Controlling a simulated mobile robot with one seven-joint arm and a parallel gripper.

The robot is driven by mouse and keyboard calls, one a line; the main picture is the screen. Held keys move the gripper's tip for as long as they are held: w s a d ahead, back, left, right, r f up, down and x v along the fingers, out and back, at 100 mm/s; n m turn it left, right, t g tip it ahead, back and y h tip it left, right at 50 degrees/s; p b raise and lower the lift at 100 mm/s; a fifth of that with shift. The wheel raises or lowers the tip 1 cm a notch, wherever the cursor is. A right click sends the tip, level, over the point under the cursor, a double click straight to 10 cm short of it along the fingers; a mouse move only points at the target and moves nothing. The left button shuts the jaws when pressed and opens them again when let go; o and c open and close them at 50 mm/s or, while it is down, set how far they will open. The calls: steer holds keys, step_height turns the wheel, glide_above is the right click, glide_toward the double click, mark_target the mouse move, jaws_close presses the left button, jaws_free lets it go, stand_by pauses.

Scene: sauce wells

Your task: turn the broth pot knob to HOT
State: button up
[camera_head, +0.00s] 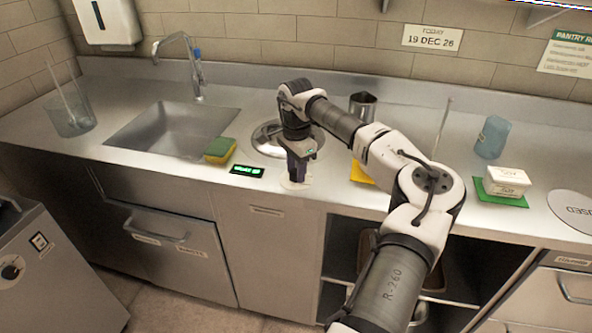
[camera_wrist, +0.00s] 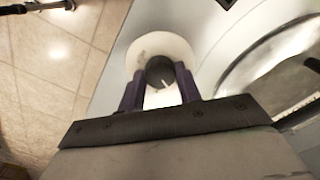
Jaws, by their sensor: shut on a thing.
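The broth pot knob (camera_wrist: 158,68) shows in the wrist view as a dark round knob with a light pointer mark. It sits on a round white dial plate (camera_wrist: 150,43); the plate's edge also shows in the head view (camera_head: 296,186). My gripper (camera_wrist: 160,85) reaches down with its purple fingers on both sides of the knob, shut on it. In the head view my gripper (camera_head: 297,178) hides the knob. The round pot well (camera_head: 267,143) is behind it, partly covered by my arm. The dial's markings cannot be read.
A small display with green text (camera_head: 247,170), too small to read surely, lies left of the dial. A yellow-green sponge (camera_head: 220,150) and a sink (camera_head: 170,130) are farther left. A metal cup (camera_head: 363,105), a blue cup (camera_head: 492,137) and a white tub (camera_head: 507,180) stand right.

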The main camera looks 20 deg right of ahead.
steer(key=m+b, duration=0.1)
steer(key=m, duration=0.3)
steer(key=shift+m, duration=0.3)
steer(key=m, duration=0.3)
steer(key=shift+m+b, duration=0.3)
steer(key=shift+m, duration=0.1)
steer(key=m, duration=0.4)
steer(key=shift+b, duration=0.4)
steer(key=m, duration=0.4)
steer(key=shift+b, duration=0.35)
steer(key=m, duration=0.4)
steer(key=shift+m+b, duration=0.3)
steer(key=shift+b, duration=0.1)
steer(key=m, duration=0.3)
steer(key=shift+m+b, duration=0.4)
steer(key=m+b, duration=0.1)
steer(key=m, duration=0.3)
steer(key=shift+m, duration=1.5)
